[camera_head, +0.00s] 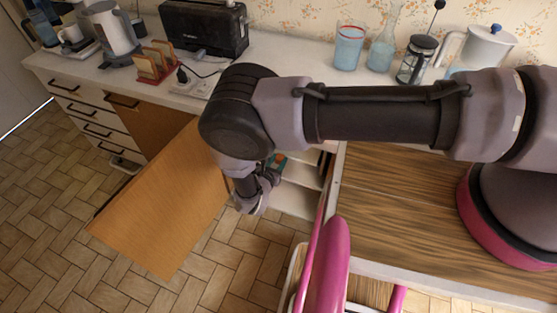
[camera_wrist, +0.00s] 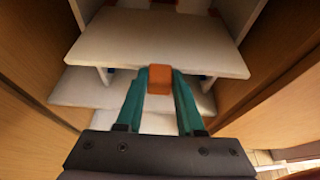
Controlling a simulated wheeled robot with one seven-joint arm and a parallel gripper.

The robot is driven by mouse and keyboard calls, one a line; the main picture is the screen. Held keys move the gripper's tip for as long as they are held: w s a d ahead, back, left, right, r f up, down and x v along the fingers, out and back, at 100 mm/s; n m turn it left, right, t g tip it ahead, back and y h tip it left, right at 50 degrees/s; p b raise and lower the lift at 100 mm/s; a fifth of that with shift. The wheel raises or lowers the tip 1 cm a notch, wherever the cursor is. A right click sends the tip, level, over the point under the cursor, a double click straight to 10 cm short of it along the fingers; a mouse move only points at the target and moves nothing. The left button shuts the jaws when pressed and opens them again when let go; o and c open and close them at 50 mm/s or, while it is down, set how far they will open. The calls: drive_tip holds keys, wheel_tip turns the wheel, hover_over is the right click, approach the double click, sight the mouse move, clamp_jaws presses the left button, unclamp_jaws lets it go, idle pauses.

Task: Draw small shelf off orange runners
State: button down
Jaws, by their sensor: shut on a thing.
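The small shelf (camera_wrist: 150,42) is a flat white board inside an open cabinet, seen in the wrist view. An orange block (camera_wrist: 160,79) is at the middle of its front edge. My gripper (camera_wrist: 160,75) has teal fingers closed on both sides of this block. In the head view, my gripper (camera_head: 277,161) reaches into the cabinet under my arm, and my arm hides much of the opening. Small orange parts (camera_wrist: 214,11) show behind the board at the top of the wrist view; I cannot tell whether they are the runners.
More white shelves (camera_head: 297,200) lie below, and one shows in the wrist view (camera_wrist: 75,88). Wooden walls stand close on both sides. The open cabinet door (camera_head: 160,205) stands out to the left. The counter (camera_head: 290,70) holds a toaster, kettle and jugs. Tile floor is clear in front.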

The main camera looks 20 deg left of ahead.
drive_tip(key=s, duration=0.8)
drive_tip(key=shift+a, duration=0.3)
drive_tip(key=shift+s, duration=0.1)
idle(0.6)
